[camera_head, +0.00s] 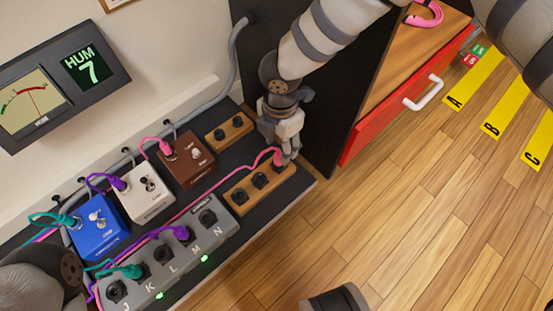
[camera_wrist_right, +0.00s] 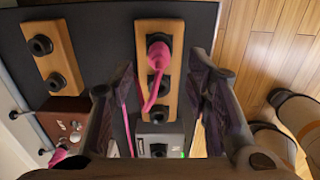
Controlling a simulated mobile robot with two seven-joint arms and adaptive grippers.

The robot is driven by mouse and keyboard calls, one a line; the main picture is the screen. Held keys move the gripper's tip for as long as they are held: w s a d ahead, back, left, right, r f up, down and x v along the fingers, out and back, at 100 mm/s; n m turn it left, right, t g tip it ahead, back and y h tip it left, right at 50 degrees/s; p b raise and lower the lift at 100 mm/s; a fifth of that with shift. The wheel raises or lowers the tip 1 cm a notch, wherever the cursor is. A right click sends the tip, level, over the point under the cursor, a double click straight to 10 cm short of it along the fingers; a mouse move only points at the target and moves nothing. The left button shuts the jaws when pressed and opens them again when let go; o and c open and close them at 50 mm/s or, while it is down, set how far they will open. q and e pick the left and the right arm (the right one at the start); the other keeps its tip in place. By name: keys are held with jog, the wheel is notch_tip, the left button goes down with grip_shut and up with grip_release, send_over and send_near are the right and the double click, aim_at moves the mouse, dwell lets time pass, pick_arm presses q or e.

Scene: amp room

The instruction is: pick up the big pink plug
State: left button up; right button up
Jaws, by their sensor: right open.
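A pink plug (camera_head: 278,157) sits in the far-right socket of a wooden three-socket block (camera_head: 240,197) on the dark board. In the right wrist view the plug (camera_wrist_right: 159,50) is upright in the block's top socket, with its pink cable hanging across the sockets below. My right gripper (camera_head: 288,150) is open just above the plug. In the right wrist view its fingers (camera_wrist_right: 163,70) stand apart on either side of the plug, with visible gaps. Part of the plug is hidden by the gripper in the head view. My left gripper is out of view.
A blue pedal (camera_head: 98,240), white pedal (camera_head: 147,203) and brown pedal (camera_head: 190,170) stand left of the gripper. A grey socket strip (camera_head: 185,260) lies in front. A two-socket wooden block (camera_head: 215,137) is close by. A red drawer (camera_head: 377,128) stands right.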

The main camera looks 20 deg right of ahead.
aim_at(280, 153)
notch_tip(280, 153, down, 6)
jog(key=b, duration=0.2)
jog(key=shift+w+d+f+b, duration=0.1)
jog(key=shift+b, duration=0.3)
grip_shut()
